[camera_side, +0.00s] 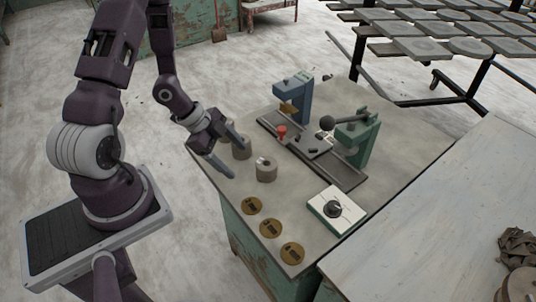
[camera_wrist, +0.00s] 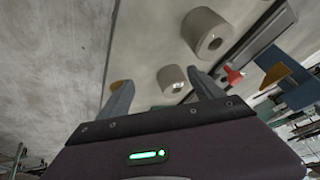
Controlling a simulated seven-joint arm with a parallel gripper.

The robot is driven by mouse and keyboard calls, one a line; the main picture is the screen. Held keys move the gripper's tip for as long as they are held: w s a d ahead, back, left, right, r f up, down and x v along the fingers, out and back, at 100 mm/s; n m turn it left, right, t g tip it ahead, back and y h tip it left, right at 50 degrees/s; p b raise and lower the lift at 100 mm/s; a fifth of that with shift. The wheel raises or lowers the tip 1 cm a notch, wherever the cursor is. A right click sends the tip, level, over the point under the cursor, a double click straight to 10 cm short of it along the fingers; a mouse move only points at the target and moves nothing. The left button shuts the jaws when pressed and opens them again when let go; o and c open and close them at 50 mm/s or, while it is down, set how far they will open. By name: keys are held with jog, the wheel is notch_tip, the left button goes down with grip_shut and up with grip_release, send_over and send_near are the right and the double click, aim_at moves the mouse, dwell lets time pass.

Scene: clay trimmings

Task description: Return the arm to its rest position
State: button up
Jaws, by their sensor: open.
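My gripper (camera_side: 226,150) is open above the left edge of the worktable, with its two grey fingers spread. In the wrist view my gripper (camera_wrist: 160,97) shows nothing between its fingertips. A grey clay cylinder (camera_side: 241,149) stands on the table close to the fingers in the side view. A second clay cylinder (camera_side: 266,171) stands to its right and nearer the camera. In the wrist view one cylinder (camera_wrist: 172,80) appears just beyond the fingers and the other (camera_wrist: 205,32) farther up. I cannot tell the exact gap between the fingers and the nearer cylinder.
The worktable (camera_side: 225,185) carries a blue press (camera_side: 293,98), a green press (camera_side: 358,137), a red knob (camera_side: 281,132), a white dial box (camera_side: 337,210) and brass discs (camera_side: 271,228). A pale table (camera_side: 420,235) adjoins at right. Open floor (camera_side: 190,250) lies left.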

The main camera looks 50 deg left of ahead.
jog(key=w+a+r+n+y, duration=0.25)
jog(key=r+n+y, duration=0.35)
jog(key=r, duration=1)
jog(key=s+d+r+n+h, duration=0.2)
jog(key=s+d+r+n, duration=0.3)
jog(key=s+d+r, duration=0.6)
jog(key=s+d, duration=0.3)
jog(key=s, duration=0.1)
jog(key=shift+s+r+t, duration=0.3)
